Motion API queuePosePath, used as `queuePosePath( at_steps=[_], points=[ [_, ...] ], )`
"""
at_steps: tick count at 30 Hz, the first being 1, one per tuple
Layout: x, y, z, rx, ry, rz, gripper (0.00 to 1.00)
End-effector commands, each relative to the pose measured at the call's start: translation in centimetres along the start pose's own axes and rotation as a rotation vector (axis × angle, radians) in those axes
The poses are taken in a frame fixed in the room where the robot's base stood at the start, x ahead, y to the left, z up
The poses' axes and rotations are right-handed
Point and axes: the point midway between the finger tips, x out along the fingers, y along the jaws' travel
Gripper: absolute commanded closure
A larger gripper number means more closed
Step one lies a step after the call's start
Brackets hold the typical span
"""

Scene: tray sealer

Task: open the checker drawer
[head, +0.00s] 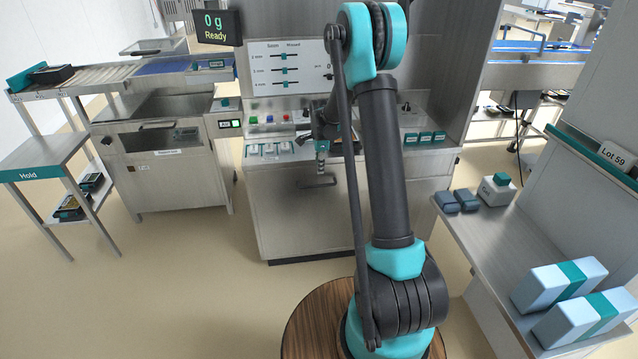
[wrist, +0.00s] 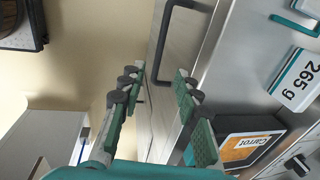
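The checker (head: 285,215) is the steel cabinet in the middle of the head view, under the panel of teal markers. In the wrist view its steel drawer front (wrist: 182,62) carries a dark bar handle (wrist: 165,35). I cannot tell in the head view whether the drawer is shut flush. My gripper (wrist: 160,85) is open in the wrist view, its green-padded fingers apart. The near end of the handle lies just ahead, in the gap between the fingertips; I cannot tell whether they touch it. In the head view my arm hides part of the cabinet.
In the wrist view a tray labelled Carrot (wrist: 250,148) and a 265 g card (wrist: 298,80) are by the right finger. In the head view a side bench (head: 480,225) stands right, the Hold stand (head: 40,150) left. Floor (head: 180,270) at front left is clear.

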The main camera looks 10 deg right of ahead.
Motion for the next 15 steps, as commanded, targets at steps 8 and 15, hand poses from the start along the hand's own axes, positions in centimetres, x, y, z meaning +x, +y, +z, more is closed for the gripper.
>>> queuePosePath(
  at_steps=[8,15],
  points=[
    [5.4,0.0,0.0,-0.001,0.000,0.000,0.68],
    [9.0,0.0,0.0,-0.001,0.000,0.000,0.68]
  ],
)
